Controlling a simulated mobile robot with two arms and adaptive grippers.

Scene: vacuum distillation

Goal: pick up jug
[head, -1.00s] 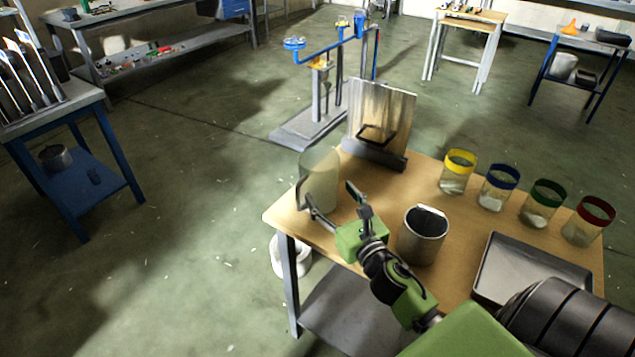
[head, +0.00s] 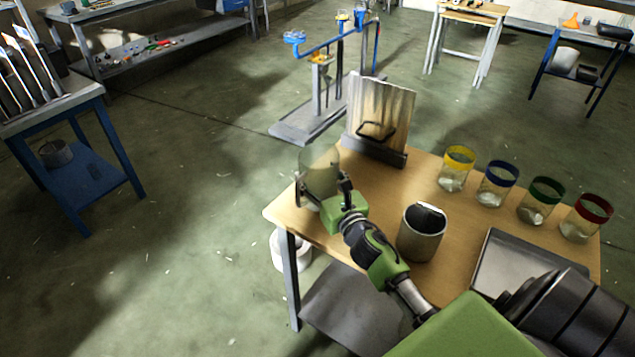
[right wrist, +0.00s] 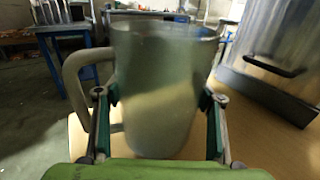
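The jug (head: 320,168) is a tall, cloudy see-through vessel with a side handle, upright at the left corner of the wooden table. It fills the middle of the right wrist view (right wrist: 155,75), its handle on the left. My right gripper (head: 323,188) reaches it from the front with its fingers spread to either side of the jug body. In the right wrist view the left finger lies by the handle gap and the right finger lies along the other side. Firm contact is not clear. My left gripper is not in view.
A metal cup (head: 422,238) stands right of my forearm. Several jars with coloured rims, such as the yellow one (head: 456,170), line the table's right side. A grey tray (head: 520,265) lies in front of them. A metal panel with a handle (head: 382,110) stands behind the jug.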

